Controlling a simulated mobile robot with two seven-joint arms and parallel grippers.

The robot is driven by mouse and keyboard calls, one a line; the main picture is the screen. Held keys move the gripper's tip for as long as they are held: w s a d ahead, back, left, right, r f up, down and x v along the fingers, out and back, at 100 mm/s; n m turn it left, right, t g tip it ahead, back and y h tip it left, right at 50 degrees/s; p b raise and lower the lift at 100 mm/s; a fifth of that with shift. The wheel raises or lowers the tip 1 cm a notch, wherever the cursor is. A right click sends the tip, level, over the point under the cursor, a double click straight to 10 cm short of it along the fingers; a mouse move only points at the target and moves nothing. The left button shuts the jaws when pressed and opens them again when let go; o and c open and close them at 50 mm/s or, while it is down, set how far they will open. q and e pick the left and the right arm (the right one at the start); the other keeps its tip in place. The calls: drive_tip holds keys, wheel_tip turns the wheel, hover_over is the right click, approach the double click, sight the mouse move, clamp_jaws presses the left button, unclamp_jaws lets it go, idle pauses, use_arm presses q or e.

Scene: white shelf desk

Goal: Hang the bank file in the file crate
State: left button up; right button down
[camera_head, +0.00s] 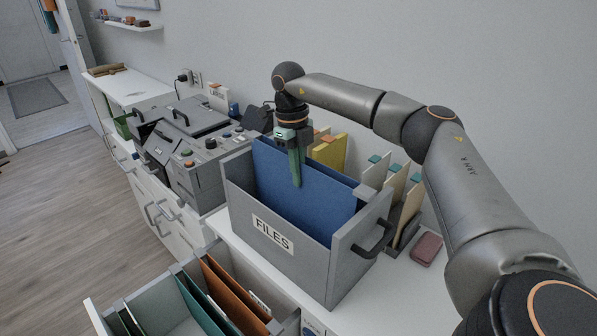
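The grey file crate (242,205), marked FILES, stands on the white desk top. A large blue file (318,205) is upright inside it, its lower part hidden by the front wall. I cannot read any label to confirm it is the bank file. My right gripper (295,168) points down at the blue file's top edge. One green finger lies over the file's near face; the other finger is not clearly visible. I cannot tell whether the fingers are closed on the file. My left gripper is out of view.
An open drawer (158,303) with green and orange files is below the crate. A grey machine (200,165) stands left of the crate. A file rack (408,215) and a pink object (427,248) are at right. Yellow folders (330,152) stand behind the crate.

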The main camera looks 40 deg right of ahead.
drive_tip(key=shift+f, duration=0.1)
idle(0.3)
drive_tip(key=shift+f, duration=1.2)
drive_tip(key=c, duration=1.5)
unclamp_jaws()
drive_tip(key=o, duration=0.5)
drive_tip(key=r, duration=0.4)
drive_tip(key=w+r, duration=0.1)
drive_tip(key=r, duration=0.7)
drive_tip(key=shift+w+r+p, duration=0.25)
drive_tip(key=shift+w+p, duration=0.05)
drive_tip(key=shift+p, duration=0.1)
